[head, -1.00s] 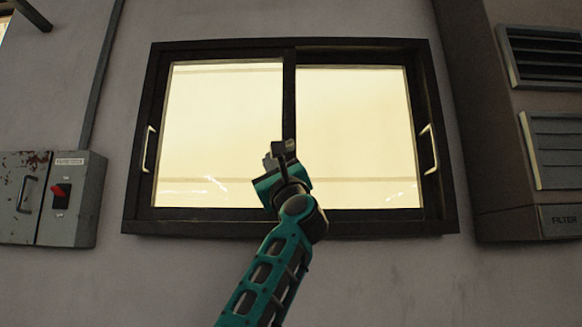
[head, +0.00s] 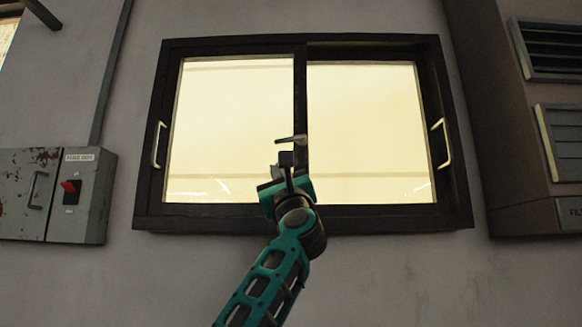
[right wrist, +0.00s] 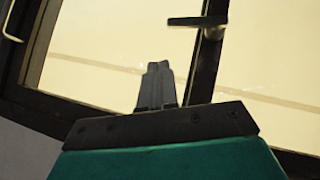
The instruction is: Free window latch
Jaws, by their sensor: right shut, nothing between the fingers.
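The window latch (head: 291,139) is a small grey lever on the dark middle stile of the sliding window (head: 368,217). Its handle lies nearly level and points left from the stile. In the right wrist view the latch lever (right wrist: 190,21) also lies level, above and beyond the fingertips. My right gripper (head: 286,158) is shut and empty, just below the latch in the picture. In the right wrist view its closed fingers (right wrist: 158,70) point up at the pane, apart from the lever in the picture. My left gripper is not in view.
Pale pull handles stand on the left (head: 159,145) and right (head: 442,143) sides of the window. A grey fuse box (head: 82,196) with a red switch is on the wall at left. A louvred cabinet (head: 485,130) stands at right.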

